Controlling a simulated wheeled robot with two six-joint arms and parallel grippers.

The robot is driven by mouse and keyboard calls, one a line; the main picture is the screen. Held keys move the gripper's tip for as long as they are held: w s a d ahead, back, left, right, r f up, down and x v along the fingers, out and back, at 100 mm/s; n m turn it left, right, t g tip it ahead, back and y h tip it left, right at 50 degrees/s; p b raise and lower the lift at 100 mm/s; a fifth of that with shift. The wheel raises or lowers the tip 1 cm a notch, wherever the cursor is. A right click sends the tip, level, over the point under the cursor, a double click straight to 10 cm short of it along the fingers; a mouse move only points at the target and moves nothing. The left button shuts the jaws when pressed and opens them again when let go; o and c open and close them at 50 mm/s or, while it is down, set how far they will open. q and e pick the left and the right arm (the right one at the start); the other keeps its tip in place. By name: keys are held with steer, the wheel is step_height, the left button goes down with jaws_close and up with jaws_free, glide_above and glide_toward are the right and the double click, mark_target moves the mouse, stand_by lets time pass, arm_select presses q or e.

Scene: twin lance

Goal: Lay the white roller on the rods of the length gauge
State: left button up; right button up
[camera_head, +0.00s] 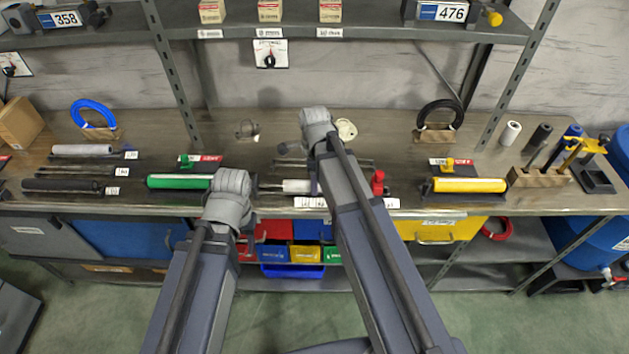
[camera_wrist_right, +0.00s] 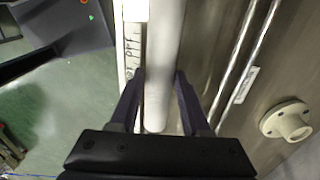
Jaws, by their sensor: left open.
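The white roller (camera_wrist_right: 163,50) runs lengthwise between the fingers of my right gripper (camera_wrist_right: 160,78) in the right wrist view. Both fingertips lie close along its sides and appear shut on it. In the head view the roller (camera_head: 297,186) is partly hidden by my right arm. The length gauge shows as a white scale strip (camera_wrist_right: 130,45) beside the roller and a red stop (camera_head: 378,183) right of my arm. I cannot tell whether the roller touches the gauge's rods. My left gripper (camera_head: 247,238) is open, low at the bench front near the green roller; its fingers are mostly hidden.
A green roller (camera_head: 180,182) and a yellow roller (camera_head: 469,185) lie on stands at either side. Thin metal rods (camera_wrist_right: 240,60) and a cream flange (camera_wrist_right: 288,122) are on the bench behind the white roller. Grey (camera_head: 82,150) and black (camera_head: 62,185) rollers lie at left.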

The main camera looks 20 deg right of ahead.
steer(key=o, duration=0.5)
step_height(320, 180, up, 8)
steer(key=p, duration=0.8)
steer(key=shift+s+f, duration=0.1)
steer(key=shift+f, duration=0.05)
stand_by(0.3)
steer(key=s+a+n, duration=0.3)
steer(key=s+n, duration=0.2)
steer(key=n, duration=0.3)
steer(key=s+a+f+n+b, duration=0.1)
steer(key=s+a+n, duration=0.3)
steer(key=n, duration=0.4)
steer(key=s+a+n+h+b, duration=0.1)
steer(key=s+a+n, duration=0.2)
steer(key=s+n, duration=0.3)
steer(key=shift+a+f+n, duration=0.2)
steer(key=shift+n, duration=0.55)
steer(key=shift+a+f+n, duration=0.15)
steer(key=shift+f+n, duration=0.05)
steer(key=shift+n, duration=0.55)
